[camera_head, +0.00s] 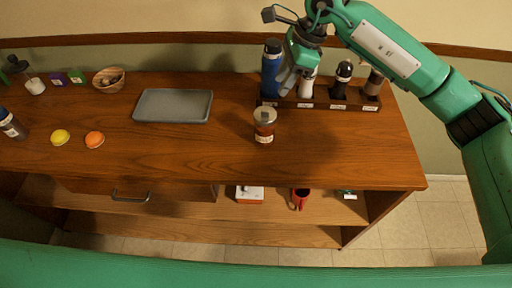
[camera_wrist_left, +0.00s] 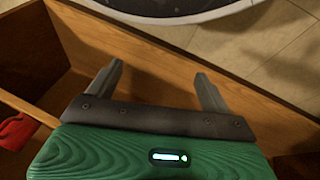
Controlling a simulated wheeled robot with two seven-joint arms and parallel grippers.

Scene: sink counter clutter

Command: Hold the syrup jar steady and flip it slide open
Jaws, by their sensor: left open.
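The syrup jar (camera_head: 264,125) stands upright on the wooden counter, right of the grey tray. It has amber contents, a pale label and a metallic lid. The state of the lid's slide is too small to tell. My right gripper (camera_head: 287,84) hangs behind and above the jar, in front of the bottle rack, apart from the jar. Its fingers are too unclear to tell whether they are apart. My left gripper (camera_wrist_left: 158,82) shows only in the left wrist view, open and empty, with wooden furniture and floor tiles beyond it. The jar is not in that view.
A rack (camera_head: 320,103) holds several bottles, including a blue bottle (camera_head: 271,68). A grey tray (camera_head: 173,105), yellow and orange round items (camera_head: 94,140) and a bowl (camera_head: 109,80) are left. A red mug (camera_head: 300,198) stands on the lower shelf. Counter right of the jar is clear.

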